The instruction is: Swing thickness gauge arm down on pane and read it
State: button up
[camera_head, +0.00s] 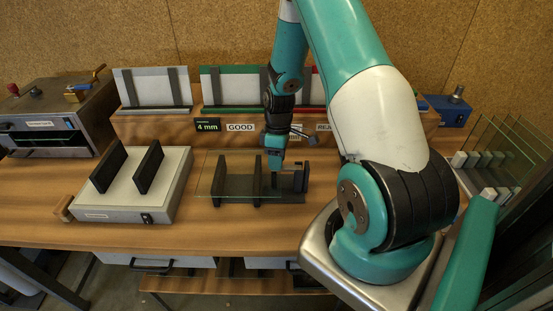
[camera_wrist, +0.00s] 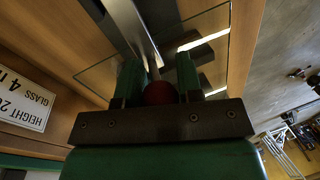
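The glass pane (camera_head: 232,180) lies on dark supports on the bench, and its clear edge also shows in the wrist view (camera_wrist: 97,75). The gauge (camera_head: 300,180) stands at the pane's right end. Its metal arm (camera_wrist: 128,25) runs towards a round red knob (camera_wrist: 160,93) in the wrist view. My gripper (camera_head: 275,168) is over the right part of the pane, beside the gauge. In the wrist view its green fingers (camera_wrist: 160,80) flank the knob, which fills the gap between them. In the head view the knob is hidden.
A display (camera_head: 207,125) reads "4 mm" beside a GOOD label (camera_head: 240,127). Racks with a green edge (camera_head: 230,69) stand behind. A grey box with two black uprights (camera_head: 120,205) is at left, and a rack of glass panes (camera_head: 500,150) at right. The bench front is clear.

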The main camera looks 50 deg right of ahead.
aim_at(285, 167)
jog(key=shift+s+d+r+t+y+b, duration=0.6)
jog(key=shift+t+y, duration=0.2)
jog(key=shift+t, duration=0.1)
grip_shut()
jog(key=shift+s+d+r, duration=0.25)
jog(key=shift+s+r, duration=0.05)
jog(key=shift+r, duration=0.2)
jog(key=o, duration=1.1)
grip_release()
jog(key=b+v, duration=0.1)
jog(key=v, duration=0.4)
jog(key=b+v, duration=0.1)
jog(key=v, duration=0.5)
jog(key=b+v, duration=0.1)
jog(key=v, duration=0.5)
jog(key=shift+s+d+r, duration=0.15)
jog(key=shift+s+d, duration=0.1)
jog(key=shift+s, duration=0.05)
